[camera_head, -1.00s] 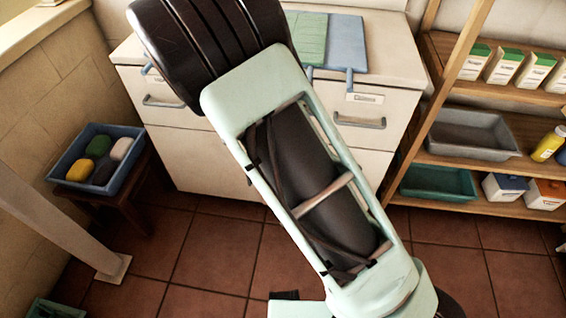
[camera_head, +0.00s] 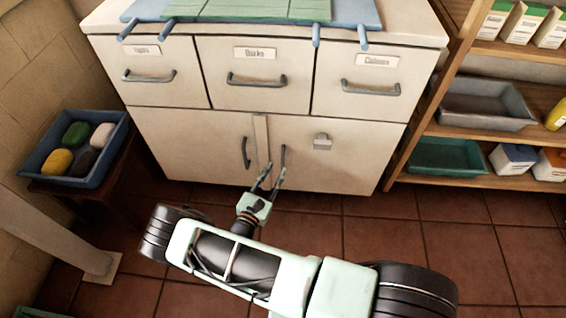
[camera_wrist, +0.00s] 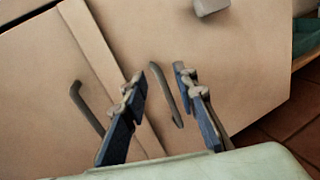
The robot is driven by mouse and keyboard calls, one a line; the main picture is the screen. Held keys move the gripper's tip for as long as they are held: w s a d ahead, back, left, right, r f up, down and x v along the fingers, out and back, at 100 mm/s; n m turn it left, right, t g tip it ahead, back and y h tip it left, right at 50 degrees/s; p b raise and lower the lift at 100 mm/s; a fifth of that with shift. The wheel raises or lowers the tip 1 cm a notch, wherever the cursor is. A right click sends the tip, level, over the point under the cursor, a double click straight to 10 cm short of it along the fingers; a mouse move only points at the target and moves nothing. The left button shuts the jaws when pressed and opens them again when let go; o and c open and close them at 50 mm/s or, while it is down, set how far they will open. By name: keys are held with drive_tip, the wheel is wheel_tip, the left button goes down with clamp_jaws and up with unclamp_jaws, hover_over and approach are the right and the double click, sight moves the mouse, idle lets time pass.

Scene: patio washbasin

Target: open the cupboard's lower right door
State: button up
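The cream cupboard (camera_head: 300,190) has two lower doors. The lower right door (camera_head: 345,165) is shut and has an upright dark grey handle (camera_head: 283,158) near its left edge; a small grey block (camera_head: 322,142) is on its face. My gripper (camera_head: 272,174) is low in front of this handle. In the wrist view my gripper (camera_wrist: 166,70) is open, and the right door's handle (camera_wrist: 171,100) shows between its two fingers. I cannot tell whether the fingertips reach around the handle or stop short of it. The left door's handle (camera_wrist: 86,108) is left of the fingers.
Three closed drawers with handles, such as the middle drawer (camera_head: 255,92), are above the doors. A wooden shelf unit (camera_head: 438,185) with trays stands to the right. A blue tray (camera_head: 40,172) stands on a stool at the left. The tiled floor (camera_head: 370,235) in front is partly clear.

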sight(282, 162)
wheel_tip(282, 162, down, 5)
drive_tip(key=n+y, duration=0.2)
drive_tip(key=n, duration=0.1)
drive_tip(key=shift+m+t, duration=0.3)
drive_tip(key=b+x, duration=0.3)
drive_tip(key=x, duration=0.6)
drive_tip(key=shift+w+d, duration=0.1)
drive_tip(key=shift+w, duration=0.2)
clamp_jaws()
